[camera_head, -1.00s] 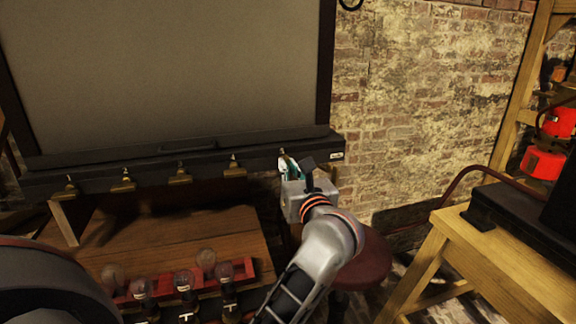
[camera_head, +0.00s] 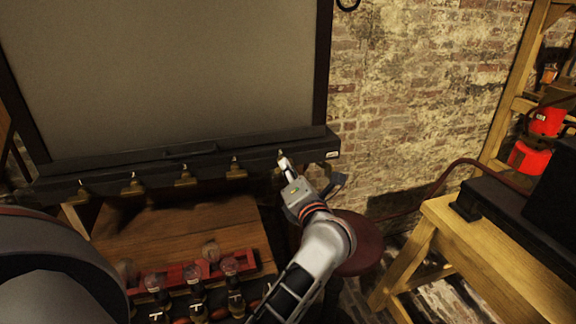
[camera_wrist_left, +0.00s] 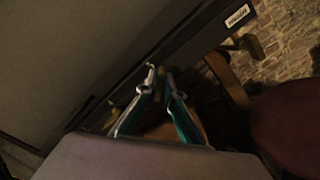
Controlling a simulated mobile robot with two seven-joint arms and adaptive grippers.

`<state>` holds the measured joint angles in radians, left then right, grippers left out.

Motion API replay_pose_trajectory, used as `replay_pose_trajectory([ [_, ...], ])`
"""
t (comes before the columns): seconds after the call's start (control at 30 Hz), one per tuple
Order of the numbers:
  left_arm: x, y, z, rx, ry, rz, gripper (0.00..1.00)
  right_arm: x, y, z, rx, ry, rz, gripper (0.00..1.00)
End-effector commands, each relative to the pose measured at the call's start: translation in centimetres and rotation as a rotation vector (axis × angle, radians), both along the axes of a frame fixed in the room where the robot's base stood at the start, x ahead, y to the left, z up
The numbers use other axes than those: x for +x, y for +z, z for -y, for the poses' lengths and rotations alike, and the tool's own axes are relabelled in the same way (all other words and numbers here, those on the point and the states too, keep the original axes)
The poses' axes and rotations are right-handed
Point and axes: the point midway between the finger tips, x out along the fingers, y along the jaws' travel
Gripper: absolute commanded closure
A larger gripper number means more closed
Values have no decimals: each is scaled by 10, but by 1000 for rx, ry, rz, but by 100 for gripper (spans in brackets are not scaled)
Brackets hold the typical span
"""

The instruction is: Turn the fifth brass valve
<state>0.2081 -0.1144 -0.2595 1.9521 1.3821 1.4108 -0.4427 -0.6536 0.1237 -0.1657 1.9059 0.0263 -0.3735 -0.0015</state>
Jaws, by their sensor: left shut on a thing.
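A row of brass valves hangs under the black ledge (camera_head: 110,179) below a large grey panel. The first (camera_head: 79,195), second (camera_head: 132,186), third (camera_head: 185,178) and fourth (camera_head: 236,170) from the left are free. My left gripper (camera_head: 284,163) is at the fifth position, near the ledge's right end, shut on the fifth brass valve. The gripper hides most of that valve in the head view. In the left wrist view its teal fingers (camera_wrist_left: 160,78) close at the valve against the ledge. My right gripper is not in view.
A wooden tabletop (camera_head: 180,232) lies below the valves, with a red rack (camera_head: 180,275) of glass bulbs at its front. A dark red round stool (camera_head: 362,250) stands beneath my left arm. A wooden bench (camera_head: 480,235) with a black case is at right. A brick wall stands behind.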

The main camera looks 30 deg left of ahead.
Motion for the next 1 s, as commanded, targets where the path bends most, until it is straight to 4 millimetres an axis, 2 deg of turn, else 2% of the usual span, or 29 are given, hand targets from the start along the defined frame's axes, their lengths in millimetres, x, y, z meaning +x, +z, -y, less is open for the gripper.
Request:
replay_pose_trajectory([
  [0.5,1,-1,0,291,2,-339,100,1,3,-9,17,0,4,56],
  [1.0,1,-2,-1,412,3,-479,100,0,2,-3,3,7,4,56],
])
